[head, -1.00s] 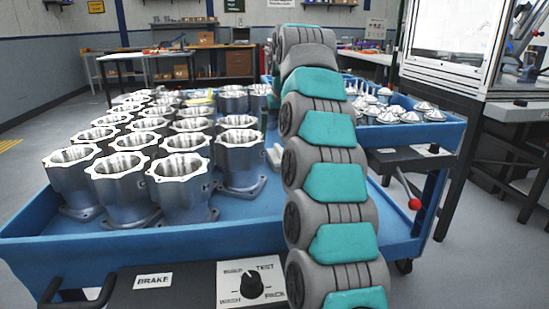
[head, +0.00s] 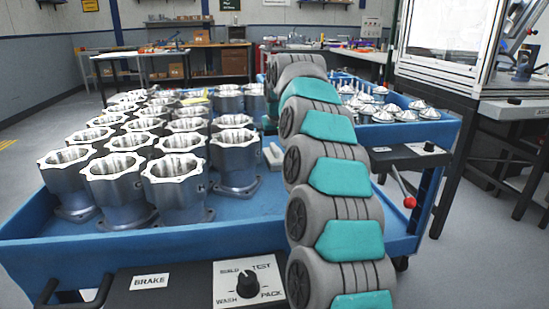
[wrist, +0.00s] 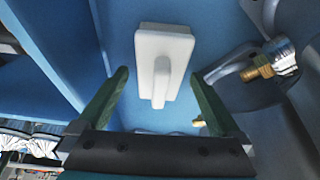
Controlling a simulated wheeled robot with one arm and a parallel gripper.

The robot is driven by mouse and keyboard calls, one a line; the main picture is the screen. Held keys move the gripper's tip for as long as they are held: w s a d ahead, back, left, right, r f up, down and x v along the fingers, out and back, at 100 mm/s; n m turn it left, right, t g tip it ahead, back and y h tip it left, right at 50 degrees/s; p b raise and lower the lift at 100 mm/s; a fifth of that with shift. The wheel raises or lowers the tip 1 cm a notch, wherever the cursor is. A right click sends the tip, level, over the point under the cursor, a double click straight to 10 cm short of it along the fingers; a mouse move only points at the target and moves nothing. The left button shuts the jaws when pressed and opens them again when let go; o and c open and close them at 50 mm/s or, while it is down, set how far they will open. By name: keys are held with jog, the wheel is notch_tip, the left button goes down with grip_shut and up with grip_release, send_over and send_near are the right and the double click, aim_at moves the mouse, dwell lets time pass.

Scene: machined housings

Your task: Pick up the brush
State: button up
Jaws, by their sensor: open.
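The brush (wrist: 168,48) is a white block with a raised handle, lying on the blue cart surface in the wrist view. In the head view a pale piece of it (head: 272,156) shows just left of my arm. My gripper (wrist: 158,76) is open, with one dark green finger to each side of the brush in the picture. The fingers look apart from it, and nothing is held. In the head view my gripper is mostly hidden behind my arm.
Several machined housings (head: 181,190) stand in rows on the blue cart (head: 240,238), left of the brush. A housing flange with a brass fitting (wrist: 262,70) is close to the right finger. Several cone-shaped metal parts (head: 383,117) sit at the cart's right.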

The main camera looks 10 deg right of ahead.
jog(key=shift+c, duration=0.2)
jog(key=c, duration=1.4)
jog(key=shift+c, duration=0.2)
jog(key=shift+r, duration=0.15)
